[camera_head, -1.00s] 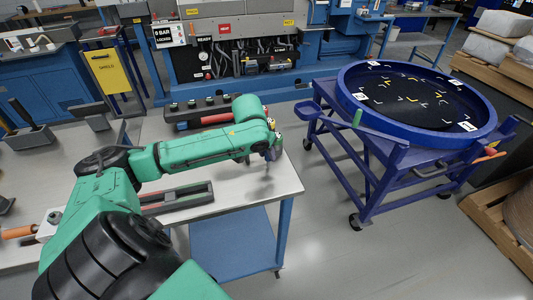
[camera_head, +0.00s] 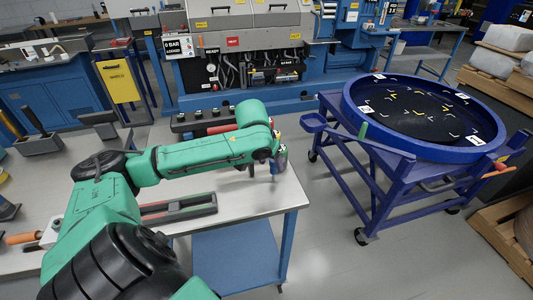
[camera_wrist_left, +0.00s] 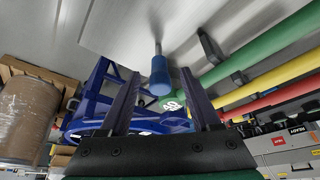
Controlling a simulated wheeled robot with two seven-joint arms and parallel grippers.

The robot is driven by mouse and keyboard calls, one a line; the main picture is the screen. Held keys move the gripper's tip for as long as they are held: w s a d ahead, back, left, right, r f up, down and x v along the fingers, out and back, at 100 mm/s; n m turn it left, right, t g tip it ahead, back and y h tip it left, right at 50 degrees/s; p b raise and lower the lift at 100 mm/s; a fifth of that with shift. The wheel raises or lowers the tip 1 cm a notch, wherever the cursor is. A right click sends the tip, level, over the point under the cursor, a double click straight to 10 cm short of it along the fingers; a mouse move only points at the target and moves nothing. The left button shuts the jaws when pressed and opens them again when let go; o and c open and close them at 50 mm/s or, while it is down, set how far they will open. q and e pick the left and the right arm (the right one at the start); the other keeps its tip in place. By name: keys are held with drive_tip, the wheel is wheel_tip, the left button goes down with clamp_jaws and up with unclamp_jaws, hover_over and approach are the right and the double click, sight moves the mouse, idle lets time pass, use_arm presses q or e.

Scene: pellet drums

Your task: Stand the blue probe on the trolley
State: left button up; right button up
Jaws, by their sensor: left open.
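My left gripper (camera_head: 279,162) hangs over the right end of the grey bench (camera_head: 268,197). In the left wrist view its two dark fingers (camera_wrist_left: 159,76) are apart. The blue probe (camera_wrist_left: 159,74) shows between the fingertips there, with a blue body and a thin grey stem pointing to the bench surface. I cannot tell whether a finger touches it. In the head view I cannot pick the probe out from the gripper. The blue trolley (camera_head: 398,190) stands to the right, bearing a wide round blue tub (camera_head: 430,151) with a black inside. My right gripper is not in view.
A dark rack (camera_head: 205,121) with a red part lies behind my left arm on the bench. A long slotted holder (camera_head: 178,210) lies in front of it. Floor shows between bench and trolley. Wooden pallets (camera_head: 497,217) stand at the right.

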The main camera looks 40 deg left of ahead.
use_arm(q)
drive_tip(key=b+v, duration=0.2)
drive_tip(key=v, duration=0.7)
drive_tip(key=shift+b, duration=0.4)
drive_tip(key=shift+s, duration=0.1)
